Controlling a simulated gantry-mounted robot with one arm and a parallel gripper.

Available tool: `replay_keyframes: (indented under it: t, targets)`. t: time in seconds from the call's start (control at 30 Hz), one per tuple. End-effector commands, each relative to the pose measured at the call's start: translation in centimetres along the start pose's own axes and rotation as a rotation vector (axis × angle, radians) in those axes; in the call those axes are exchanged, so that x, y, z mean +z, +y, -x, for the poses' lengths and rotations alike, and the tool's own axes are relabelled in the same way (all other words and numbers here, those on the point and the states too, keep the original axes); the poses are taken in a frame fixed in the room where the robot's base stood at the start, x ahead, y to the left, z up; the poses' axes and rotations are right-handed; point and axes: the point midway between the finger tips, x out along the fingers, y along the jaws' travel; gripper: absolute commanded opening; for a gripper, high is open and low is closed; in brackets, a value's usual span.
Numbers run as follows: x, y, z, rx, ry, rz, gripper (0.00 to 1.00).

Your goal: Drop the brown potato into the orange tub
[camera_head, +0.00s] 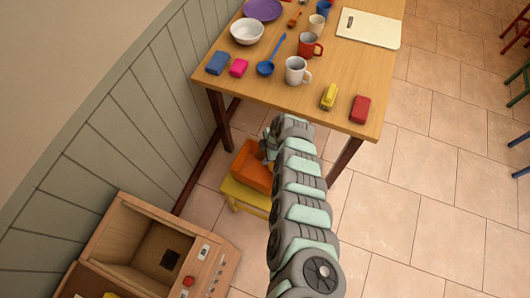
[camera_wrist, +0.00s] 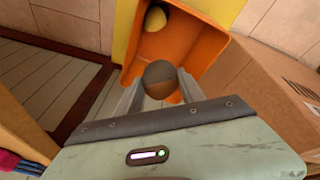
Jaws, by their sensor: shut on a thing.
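The orange tub (camera_head: 249,177) stands on a yellow stool below the table's near left corner. In the wrist view the open tub (camera_wrist: 190,28) holds a pale yellow rounded thing (camera_wrist: 155,18) at its far end. My gripper (camera_wrist: 160,82) is shut on the brown potato (camera_wrist: 159,76), a rounded grey-brown thing between the two fingers. The potato overlaps the tub's near edge in the wrist view; its height above the tub is hard to tell. In the head view my gripper (camera_head: 267,146) is beside the tub's upper right, and my arm hides the potato.
The wooden table (camera_head: 280,100) above carries cups, a white bowl (camera_head: 247,31) and small blocks. A wooden box with an open front and knobs (camera_head: 150,250) stands at lower left. A brown box-like surface (camera_wrist: 270,85) is close right of the tub in the wrist view.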

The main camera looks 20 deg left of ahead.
Motion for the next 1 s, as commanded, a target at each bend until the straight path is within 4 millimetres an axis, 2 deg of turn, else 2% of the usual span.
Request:
replay_keyframes:
  t: [0.3,0.33,0.6,0.87,1.0]
  targets:
    - [0.1,0.0,-0.3,0.001,0.000,0.000,0.00]
    - [0.1,0.0,-0.3,0.001,0.000,0.000,0.48]
    - [0.1,0.0,-0.3,0.000,-0.001,-0.001,0.70]
    - [0.1,-0.1,-0.3,0.000,-0.001,-0.001,0.71]
    - [0.2,0.0,0.7,0.001,-0.001,-0.003,0.71]
